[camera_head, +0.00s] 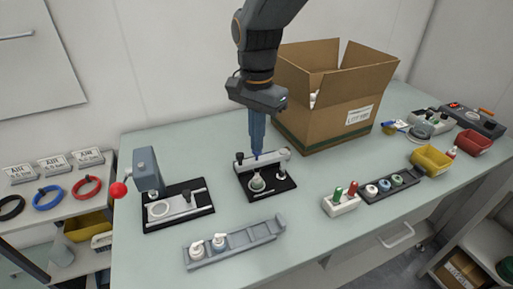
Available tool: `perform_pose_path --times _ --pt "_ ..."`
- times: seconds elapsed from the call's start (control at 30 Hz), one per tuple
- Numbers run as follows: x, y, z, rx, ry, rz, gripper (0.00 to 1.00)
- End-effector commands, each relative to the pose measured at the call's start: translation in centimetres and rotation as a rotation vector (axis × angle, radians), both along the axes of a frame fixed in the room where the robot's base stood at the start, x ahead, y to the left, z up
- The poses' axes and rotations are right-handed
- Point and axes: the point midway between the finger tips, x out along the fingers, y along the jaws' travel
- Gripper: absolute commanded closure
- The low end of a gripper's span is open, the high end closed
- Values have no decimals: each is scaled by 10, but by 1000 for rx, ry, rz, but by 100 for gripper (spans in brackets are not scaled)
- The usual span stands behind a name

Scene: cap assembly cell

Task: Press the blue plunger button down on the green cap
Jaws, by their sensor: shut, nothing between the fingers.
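My gripper (257,151) is shut and empty, pointing straight down from the arm. Its blue fingers are over a small fixture (285,186) with a black base, near the middle of the table. A green cap (257,184) sits in the fixture, just below and in front of the fingertips. I cannot make out the blue plunger button apart from the blue fingers, nor tell whether the fingertips touch anything.
A press with a red ball handle (118,190) stands to the left. A grey rack (262,233) with white-topped parts lies in front. An open cardboard box (318,118) stands close behind on the right. Holders and yellow (431,160) and red (474,142) bins are farther right.

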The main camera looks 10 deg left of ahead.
Motion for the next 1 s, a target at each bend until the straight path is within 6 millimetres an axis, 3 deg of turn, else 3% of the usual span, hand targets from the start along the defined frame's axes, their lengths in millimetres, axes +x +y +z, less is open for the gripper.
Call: perform_pose_path --times 1.0 --pt "0 0 -15 0 0 0 100"
